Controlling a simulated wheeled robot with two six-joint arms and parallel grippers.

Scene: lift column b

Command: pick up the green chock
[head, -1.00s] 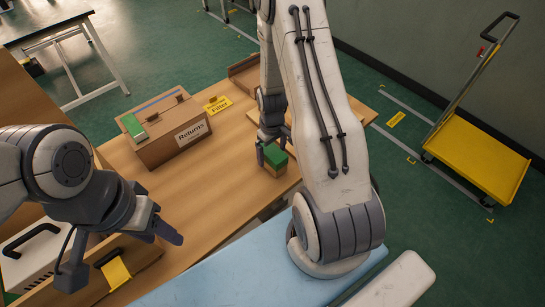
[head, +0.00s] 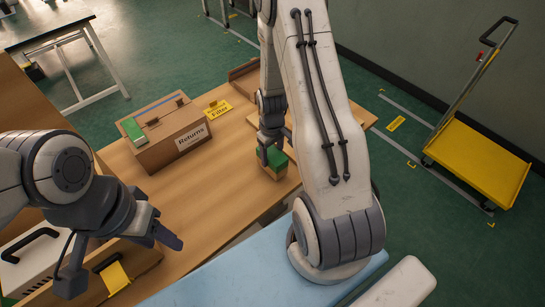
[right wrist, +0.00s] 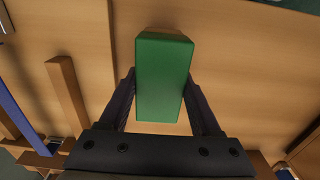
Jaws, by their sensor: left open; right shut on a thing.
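The green chock (head: 278,157) is at the right part of the wooden table, with a tan wooden part showing under its green top. In the right wrist view the green chock (right wrist: 163,75) lies between the two dark fingers. My right gripper (head: 268,156) is shut on it from above. Whether it is clear of the surface below, I cannot tell. My left gripper (head: 125,262) is open and empty at the lower left, far from the chock.
A cardboard box labelled Returns (head: 172,135) stands left of the chock, with another green-topped piece (head: 133,130) at its left end. A yellow Filler sign (head: 218,109) is beside it. Bare table (head: 215,175) lies between. A yellow cart (head: 480,165) stands at right.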

